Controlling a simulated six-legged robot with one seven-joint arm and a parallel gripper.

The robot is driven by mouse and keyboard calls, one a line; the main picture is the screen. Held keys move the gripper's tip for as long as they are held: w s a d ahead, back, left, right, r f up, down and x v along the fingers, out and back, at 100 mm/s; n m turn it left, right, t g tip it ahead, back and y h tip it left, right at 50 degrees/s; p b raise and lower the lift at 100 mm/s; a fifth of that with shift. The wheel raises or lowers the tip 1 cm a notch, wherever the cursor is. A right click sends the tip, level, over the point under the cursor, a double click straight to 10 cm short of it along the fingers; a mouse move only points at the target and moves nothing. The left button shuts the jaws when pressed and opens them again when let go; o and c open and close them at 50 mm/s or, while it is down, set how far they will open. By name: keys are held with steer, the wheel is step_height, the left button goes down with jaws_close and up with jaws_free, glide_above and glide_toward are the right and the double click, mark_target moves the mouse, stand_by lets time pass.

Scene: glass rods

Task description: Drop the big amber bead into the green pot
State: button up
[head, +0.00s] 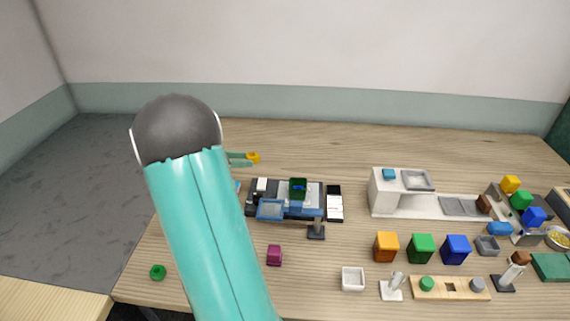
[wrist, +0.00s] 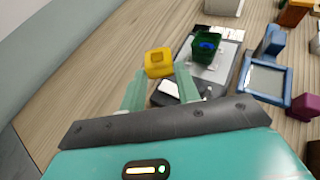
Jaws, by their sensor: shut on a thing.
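The big amber bead (head: 253,157), a yellow square block with a recess in its face, is held at the fingertips of my gripper (head: 244,158). In the wrist view the bead (wrist: 158,62) sits between the two pale green fingertips of my gripper (wrist: 160,73), which is shut on it. A dark green open pot (head: 298,187) with something blue inside stands on the grey apparatus. In the wrist view the pot (wrist: 206,48) is right of the bead, a short way apart. In the head view the bead is left of and beyond the pot.
A blue-framed tray (head: 270,209) is at the apparatus front. A white slotted block (head: 334,204) stands at its right. Orange (head: 386,247), green (head: 420,248) and blue (head: 456,250) containers stand further right. A magenta cube (head: 274,255) is nearer. Table behind the apparatus is clear.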

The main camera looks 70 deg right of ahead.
steer(key=s+d+m+g+y, duration=0.35)
steer(key=s+m+y, duration=0.35)
steer(key=s, duration=0.6)
steer(key=shift+g, duration=0.25)
steer(key=shift+s+a+f, duration=0.1)
steer(key=shift+a+f, duration=0.15)
steer(key=shift+f, duration=1.25)
steer(key=shift+s+a+f, duration=0.1)
steer(key=shift+a+f, duration=0.1)
steer(key=shift+f, duration=1.25)
steer(key=o, duration=0.9)
steer(key=shift+o, duration=0.7)
steer(key=v, duration=1.3)
steer(key=shift+w+a+r, duration=0.15)
steer(key=shift+w+r, duration=0.1)
steer(key=shift+w, duration=0.15)
